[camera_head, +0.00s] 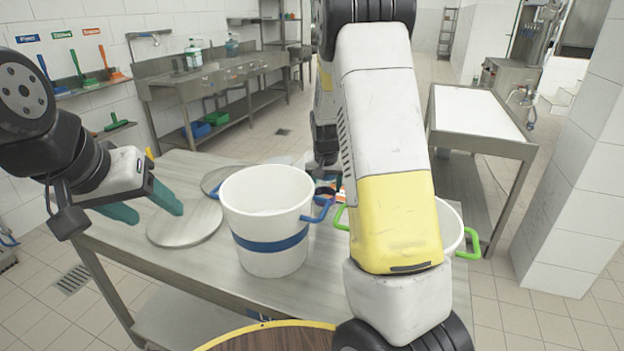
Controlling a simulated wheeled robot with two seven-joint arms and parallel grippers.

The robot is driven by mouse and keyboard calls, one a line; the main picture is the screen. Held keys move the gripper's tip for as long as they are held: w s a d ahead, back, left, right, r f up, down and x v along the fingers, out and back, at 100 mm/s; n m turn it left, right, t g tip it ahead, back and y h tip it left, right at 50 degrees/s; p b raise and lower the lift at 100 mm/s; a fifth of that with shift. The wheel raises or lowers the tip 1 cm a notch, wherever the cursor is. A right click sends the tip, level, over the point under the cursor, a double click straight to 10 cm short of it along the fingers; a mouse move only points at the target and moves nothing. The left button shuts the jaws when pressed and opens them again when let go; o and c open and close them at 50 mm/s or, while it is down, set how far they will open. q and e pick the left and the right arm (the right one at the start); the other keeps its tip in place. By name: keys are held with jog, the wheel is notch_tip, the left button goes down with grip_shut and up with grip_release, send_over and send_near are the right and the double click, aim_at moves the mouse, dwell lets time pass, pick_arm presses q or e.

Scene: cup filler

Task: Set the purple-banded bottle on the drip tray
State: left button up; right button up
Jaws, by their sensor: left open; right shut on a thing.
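I cannot make out the purple-banded bottle or the drip tray; my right arm and a white bucket block much of the middle. My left gripper (150,208) is open and empty, its teal fingers over the left end of the steel table (150,258), near a round metal disc (185,226). My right arm reaches forward over the table. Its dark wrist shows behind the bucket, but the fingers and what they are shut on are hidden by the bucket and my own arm. Small red and blue bits show there, too covered to name.
A white bucket with a blue band (268,225) stands mid-table. A second white bucket with green handles (450,226) is partly behind my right arm. Another metal disc (222,180) lies behind the first. A brown round top with a yellow rim (270,338) is at the near edge.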

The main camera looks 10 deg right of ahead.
jog(key=o, duration=1)
jog(key=shift+f, duration=0.1)
jog(key=o, duration=0.3)
